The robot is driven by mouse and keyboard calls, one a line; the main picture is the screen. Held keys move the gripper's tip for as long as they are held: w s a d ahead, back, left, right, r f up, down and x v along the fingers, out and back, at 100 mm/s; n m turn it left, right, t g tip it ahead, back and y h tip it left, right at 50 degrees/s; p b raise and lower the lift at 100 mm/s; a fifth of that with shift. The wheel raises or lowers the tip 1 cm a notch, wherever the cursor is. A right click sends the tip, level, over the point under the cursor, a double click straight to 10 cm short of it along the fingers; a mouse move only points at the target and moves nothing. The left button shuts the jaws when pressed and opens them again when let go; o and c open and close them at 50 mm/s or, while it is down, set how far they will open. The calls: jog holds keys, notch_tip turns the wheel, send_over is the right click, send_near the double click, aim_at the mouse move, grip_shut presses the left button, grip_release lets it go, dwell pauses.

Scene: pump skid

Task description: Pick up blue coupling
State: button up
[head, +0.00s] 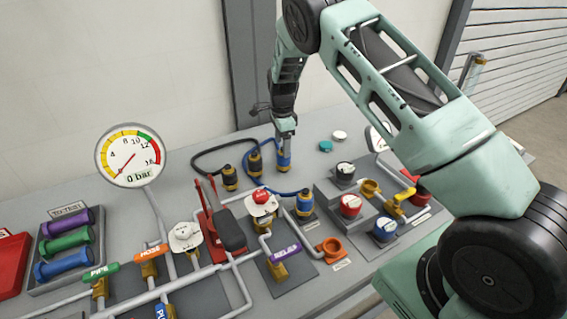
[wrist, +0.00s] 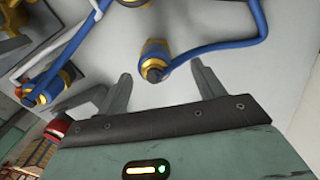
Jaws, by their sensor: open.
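A blue coupling (head: 284,161) with gold parts stands on the grey bench, at the right end of a short row of couplings. A blue hose is near it. My gripper (head: 285,140) is directly above it, pointing down, with the tips close to its top. In the wrist view the blue and gold coupling (wrist: 155,58) shows between the two fingertips of my open gripper (wrist: 161,72), with bare gaps to either side. Whether a finger touches it cannot be told. A second blue coupling (head: 305,205) stands nearer the front, joined to the blue hose.
Two black and gold couplings (head: 230,178) (head: 254,162) stand left of it, with a black hose (head: 210,150). A gauge (head: 130,155), red-handled tool (head: 218,222) and valves crowd the front. Teal and white caps (head: 326,146) lie to the right. The wall is close behind.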

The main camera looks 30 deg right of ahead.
jog(key=shift+s+f+p, duration=0.2)
jog(key=shift+f+p, duration=0.5)
jog(key=shift+f, duration=0.65)
jog(key=shift+s+f+p, duration=0.2)
jog(key=shift+f+p, duration=0.45)
jog(key=shift+f, duration=0.65)
jog(key=c, duration=1.2)
